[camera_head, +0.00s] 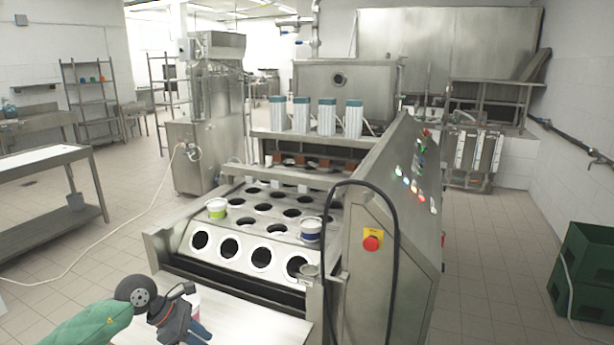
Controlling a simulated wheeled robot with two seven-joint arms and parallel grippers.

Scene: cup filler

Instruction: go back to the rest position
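My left gripper (178,317) is at the bottom left, over the pale table in front of the cup filler. Its fingers are small and partly hidden, so I cannot tell whether it is open or shut. A whitish-pink item (193,299), perhaps a cup, shows just behind it; I cannot tell whether they touch. A white cup with a green band (217,208) sits in the hole plate at the left. A white cup with a dark blue band (311,229) sits at the plate's right. My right gripper is not in view.
The cup filler (178,243) has rows of open round holes. A black cable loops beside its red emergency button (372,243). The pale table (258,325) has bare room right of my gripper. Green crates (585,270) stand at the far right.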

